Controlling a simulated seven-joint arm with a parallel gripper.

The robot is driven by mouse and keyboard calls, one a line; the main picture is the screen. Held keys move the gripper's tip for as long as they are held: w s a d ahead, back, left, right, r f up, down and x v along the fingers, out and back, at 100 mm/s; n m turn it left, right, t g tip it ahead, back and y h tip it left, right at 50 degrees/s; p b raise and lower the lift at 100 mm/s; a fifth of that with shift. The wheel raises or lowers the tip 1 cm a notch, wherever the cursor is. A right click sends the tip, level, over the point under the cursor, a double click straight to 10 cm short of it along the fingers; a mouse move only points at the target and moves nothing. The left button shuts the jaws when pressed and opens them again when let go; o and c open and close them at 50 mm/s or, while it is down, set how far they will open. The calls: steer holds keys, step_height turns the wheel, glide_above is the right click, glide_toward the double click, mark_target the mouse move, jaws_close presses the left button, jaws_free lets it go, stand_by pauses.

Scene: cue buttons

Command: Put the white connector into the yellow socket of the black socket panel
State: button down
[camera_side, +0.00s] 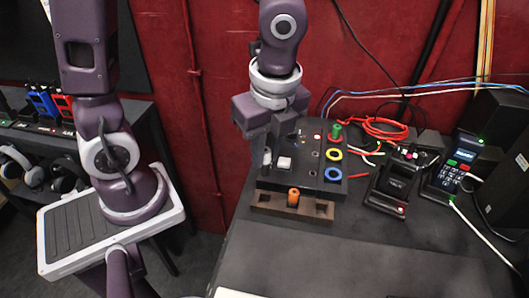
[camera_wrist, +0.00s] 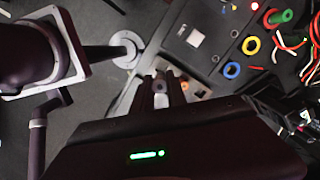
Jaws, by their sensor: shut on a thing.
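The black socket panel (camera_side: 309,176) lies on the bench. Its yellow ring socket (camera_side: 334,155) is empty and sits between a green connector (camera_side: 336,132), standing upright at the back, and the blue ring socket (camera_side: 333,174). In the wrist view the yellow socket (camera_wrist: 251,46) is right of my gripper (camera_wrist: 160,86). My gripper (camera_side: 267,150) points down at the panel's left side, shut on the white connector (camera_side: 266,158), apart from the yellow socket. In the wrist view the connector (camera_wrist: 160,82) looks greyish between the fingers. Its lower end is hard to make out.
A brown tray (camera_side: 262,206) in front of the panel holds an orange connector (camera_side: 293,197). The panel bears a white square button (camera_side: 284,163) and a red light (camera_side: 317,136). Red cable (camera_side: 385,127) and black devices (camera_side: 397,180) lie to the right.

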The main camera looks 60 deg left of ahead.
steer(key=shift+w+a+f, duration=0.15)
steer(key=shift+w+f, duration=0.7)
steer(key=shift+w, duration=2.55)
steer(key=shift+w+a+f, duration=0.2)
steer(key=shift+w+f, duration=0.6)
steer(key=shift+w, duration=2.6)
steer(key=shift+w+a+f, duration=0.15)
steer(key=shift+w+f, duration=0.7)
steer(key=shift+w, duration=2.55)
steer(key=shift+f, duration=1.65)
steer(key=c, duration=1.1)
jaws_free()
steer(key=shift+r, duration=0.15)
step_height(320, 180, up, 7)
